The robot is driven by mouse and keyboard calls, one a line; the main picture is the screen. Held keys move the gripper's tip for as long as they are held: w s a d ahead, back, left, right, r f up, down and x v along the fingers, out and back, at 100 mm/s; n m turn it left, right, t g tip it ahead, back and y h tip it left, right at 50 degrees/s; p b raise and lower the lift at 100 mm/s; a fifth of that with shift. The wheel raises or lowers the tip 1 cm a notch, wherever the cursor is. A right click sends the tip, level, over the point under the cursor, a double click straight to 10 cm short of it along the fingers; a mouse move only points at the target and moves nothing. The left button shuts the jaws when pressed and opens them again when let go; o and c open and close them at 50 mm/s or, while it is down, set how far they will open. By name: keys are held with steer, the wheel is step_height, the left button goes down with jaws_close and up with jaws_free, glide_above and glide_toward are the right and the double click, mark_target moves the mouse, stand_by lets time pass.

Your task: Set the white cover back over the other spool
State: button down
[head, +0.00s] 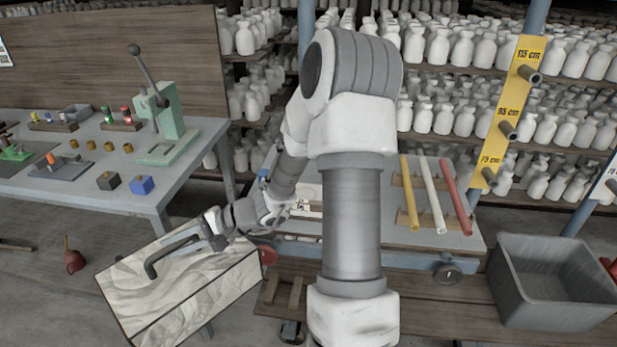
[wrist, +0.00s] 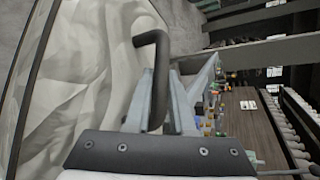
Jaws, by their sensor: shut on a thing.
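The white cover (head: 215,290) is a pale, box-like piece with a crumpled-cloth pattern and a dark edge line. It is at the lower left of the head view, tilted, and fills the left of the wrist view (wrist: 85,75). A dark bent handle (head: 152,265) stands out from its face. My gripper (head: 205,240) is shut on this handle, and the handle also shows between the fingers in the wrist view (wrist: 152,50). I cannot make out a spool in either view. What lies under or behind the cover is hidden.
A grey-blue workbench (head: 85,180) with a green lever press (head: 168,125) is at left. A low cart (head: 455,235) holding yellow, white and red rods stands behind my arm. A grey bin (head: 555,280) is at lower right. Shelves of white bottles line the back.

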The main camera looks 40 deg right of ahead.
steer(key=shift+d+f+b, duration=0.2)
steer(key=shift+f+b, duration=0.45)
step_height(320, 180, up, 11)
steer(key=p, duration=1.1)
steer(key=shift+a, duration=0.1)
steer(key=shift+f, duration=0.15)
steer(key=shift+a, duration=0.1)
